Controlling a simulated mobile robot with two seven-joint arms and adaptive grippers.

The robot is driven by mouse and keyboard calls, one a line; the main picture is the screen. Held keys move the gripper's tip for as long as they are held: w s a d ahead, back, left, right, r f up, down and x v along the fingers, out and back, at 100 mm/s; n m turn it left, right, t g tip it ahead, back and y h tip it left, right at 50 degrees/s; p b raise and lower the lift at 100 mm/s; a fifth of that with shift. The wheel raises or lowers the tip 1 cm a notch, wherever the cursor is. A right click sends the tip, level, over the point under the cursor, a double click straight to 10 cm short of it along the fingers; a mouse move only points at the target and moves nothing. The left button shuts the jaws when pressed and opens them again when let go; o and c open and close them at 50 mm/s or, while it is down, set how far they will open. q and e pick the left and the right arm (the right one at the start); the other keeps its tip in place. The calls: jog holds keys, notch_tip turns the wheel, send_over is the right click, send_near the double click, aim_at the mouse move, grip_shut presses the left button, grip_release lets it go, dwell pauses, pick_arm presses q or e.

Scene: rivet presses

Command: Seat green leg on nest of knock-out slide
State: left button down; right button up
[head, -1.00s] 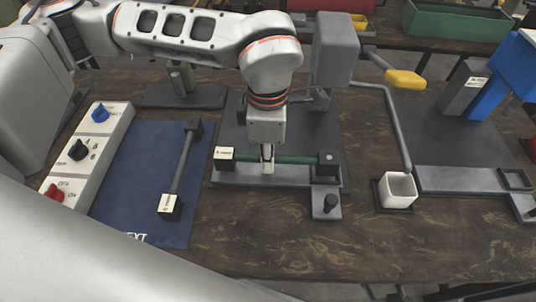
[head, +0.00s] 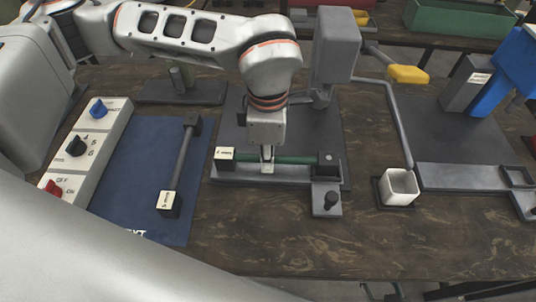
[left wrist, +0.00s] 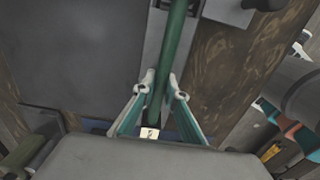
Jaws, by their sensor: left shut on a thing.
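The green leg (head: 298,159) is a green bar with a dark block at each end; the left block bears a white label. It lies crosswise in the head view, over the light grey slide (head: 262,180) at the front of the middle press. Whether it touches the slide or its nest is not clear. My left gripper (head: 267,156) points down and is shut on the middle of the bar. In the left wrist view the green leg (left wrist: 177,40) runs between the fingertips of the left gripper (left wrist: 160,83). My right gripper is not in view.
A grey leg (head: 183,160) lies on the blue mat (head: 135,190) at left, beside a knob panel (head: 85,150). A black knob (head: 331,198) stands on a plate at the slide's right end. A white cup (head: 398,188) and a yellow-handled lever (head: 408,75) are to the right. The front table is clear.

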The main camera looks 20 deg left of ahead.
pick_arm(q)
jog(key=c, duration=2)
grip_release()
notch_tip(320, 180, up, 12)
jog(key=shift+r, duration=0.1)
